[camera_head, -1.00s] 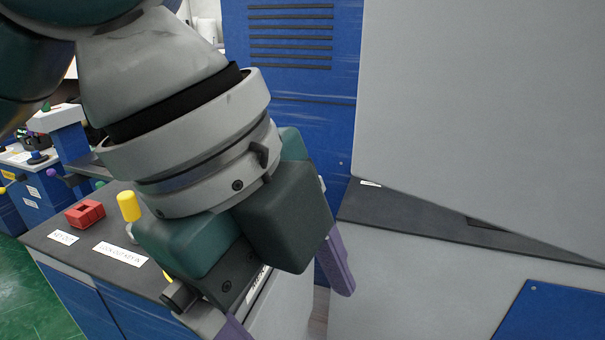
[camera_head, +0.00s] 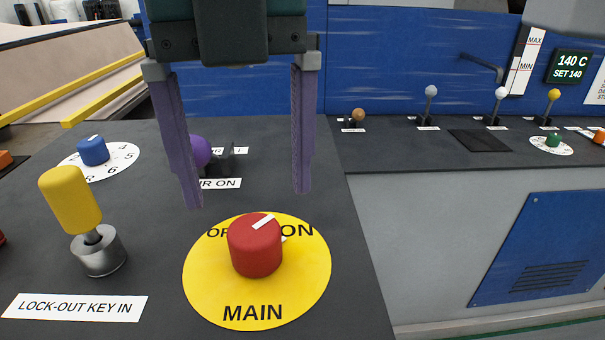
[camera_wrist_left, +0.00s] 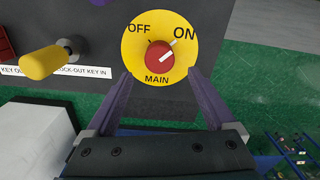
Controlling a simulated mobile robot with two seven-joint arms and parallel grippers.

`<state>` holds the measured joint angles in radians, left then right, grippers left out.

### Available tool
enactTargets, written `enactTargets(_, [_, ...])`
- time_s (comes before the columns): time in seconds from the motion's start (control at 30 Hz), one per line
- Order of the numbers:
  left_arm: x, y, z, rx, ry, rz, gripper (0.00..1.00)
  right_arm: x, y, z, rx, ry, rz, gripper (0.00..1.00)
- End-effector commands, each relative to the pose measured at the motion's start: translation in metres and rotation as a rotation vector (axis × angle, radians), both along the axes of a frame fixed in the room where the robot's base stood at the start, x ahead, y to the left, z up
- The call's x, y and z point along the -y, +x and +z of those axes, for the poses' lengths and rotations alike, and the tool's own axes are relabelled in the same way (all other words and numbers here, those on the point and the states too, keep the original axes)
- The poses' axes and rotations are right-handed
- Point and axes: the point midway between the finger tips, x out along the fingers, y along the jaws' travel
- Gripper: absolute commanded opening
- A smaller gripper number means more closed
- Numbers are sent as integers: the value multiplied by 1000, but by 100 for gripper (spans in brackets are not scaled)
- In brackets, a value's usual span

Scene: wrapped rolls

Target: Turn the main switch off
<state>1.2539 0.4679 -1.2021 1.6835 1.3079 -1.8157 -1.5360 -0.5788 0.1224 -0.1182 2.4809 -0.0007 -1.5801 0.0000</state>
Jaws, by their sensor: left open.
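The main switch is a red knob (camera_head: 255,247) on a round yellow plate (camera_head: 205,283) marked OFF, ON and MAIN. Its white pointer line aims toward ON. In the left wrist view the red knob (camera_wrist_left: 158,56) also points at ON on the yellow plate (camera_wrist_left: 132,58). My left gripper (camera_head: 248,197) is open, with its two purple fingers spread and nothing between them. In the head view its fingertips show just beyond the knob; in the wrist view they reach toward the plate's lower edge. I see no contact with the knob. My right gripper is not in view.
A yellow-handled lock-out key (camera_head: 72,205) stands upright left of the plate. A blue dial (camera_head: 93,151) and a purple knob (camera_head: 200,152) are farther back on the dark panel. Several small levers line another counter at the right, with a green knob (camera_head: 553,140).

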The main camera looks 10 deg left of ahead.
Motion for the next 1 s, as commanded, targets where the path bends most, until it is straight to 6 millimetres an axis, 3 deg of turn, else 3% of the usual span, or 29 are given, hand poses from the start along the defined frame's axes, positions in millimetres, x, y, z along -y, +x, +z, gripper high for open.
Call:
enactTargets(0.1, [-1,-1,-25,-4,2,2,89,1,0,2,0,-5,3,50])
enactTargets(0.3, [0,-1,-56,-2,0,2,89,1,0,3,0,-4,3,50])
enactTargets(0.7, [0,0,-68,1,0,0,89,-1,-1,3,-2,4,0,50])
enactTargets(1.0, [0,0,-68,1,0,1,57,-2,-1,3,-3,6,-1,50])
